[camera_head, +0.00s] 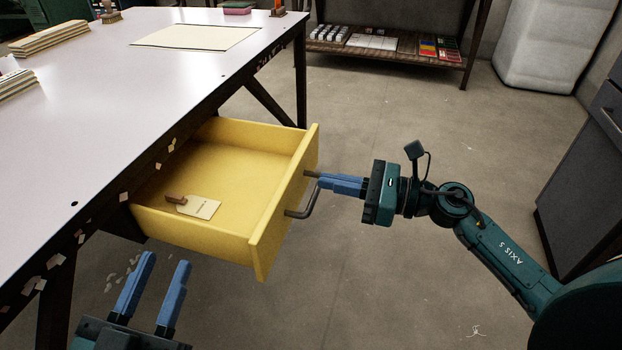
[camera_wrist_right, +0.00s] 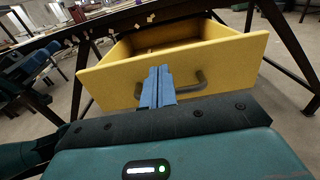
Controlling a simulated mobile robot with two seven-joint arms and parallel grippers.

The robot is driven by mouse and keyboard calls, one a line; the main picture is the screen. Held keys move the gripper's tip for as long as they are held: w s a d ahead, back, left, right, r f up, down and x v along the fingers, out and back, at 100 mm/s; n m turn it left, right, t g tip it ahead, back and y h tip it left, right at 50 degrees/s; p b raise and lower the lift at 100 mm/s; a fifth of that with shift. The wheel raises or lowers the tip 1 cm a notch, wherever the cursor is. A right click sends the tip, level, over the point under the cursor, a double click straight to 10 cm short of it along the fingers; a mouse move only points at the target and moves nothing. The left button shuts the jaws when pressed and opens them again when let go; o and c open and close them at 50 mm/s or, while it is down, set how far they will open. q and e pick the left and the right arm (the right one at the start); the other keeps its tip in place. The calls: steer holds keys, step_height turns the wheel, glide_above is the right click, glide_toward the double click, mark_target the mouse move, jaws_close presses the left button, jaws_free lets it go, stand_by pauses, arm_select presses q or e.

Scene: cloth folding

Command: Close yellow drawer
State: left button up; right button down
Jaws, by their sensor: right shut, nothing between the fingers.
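The yellow drawer (camera_head: 235,163) is pulled well out from under the white table in the head view. Its front panel and dark bar handle (camera_head: 303,212) face right, and a tag with a small brown piece (camera_head: 199,207) lies inside. My right gripper (camera_head: 322,181) is shut and empty at the handle's far end; whether it touches is unclear. In the right wrist view the drawer front (camera_wrist_right: 215,70) fills the upper middle, with the shut blue fingers (camera_wrist_right: 158,75) before the handle (camera_wrist_right: 190,86). My left gripper (camera_head: 165,262) is open and empty, low in front of the drawer's near side.
The white table (camera_head: 120,90) holds a pale sheet (camera_head: 197,36) and stacked boards (camera_head: 50,37). A low wooden shelf (camera_head: 390,45) stands at the back, and a dark cabinet (camera_head: 590,150) at the right.

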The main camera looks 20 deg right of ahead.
mark_target(294, 174)
steer(key=x, duration=0.4)
steer(key=shift+w+a, duration=0.1)
steer(key=shift+a, duration=0.05)
arm_select(q)
steer(key=shift+w+r, duration=0.1)
steer(key=shift+r, duration=0.1)
steer(key=shift+r, duration=0.1)
arm_select(e)
steer(key=shift+w+a, duration=0.1)
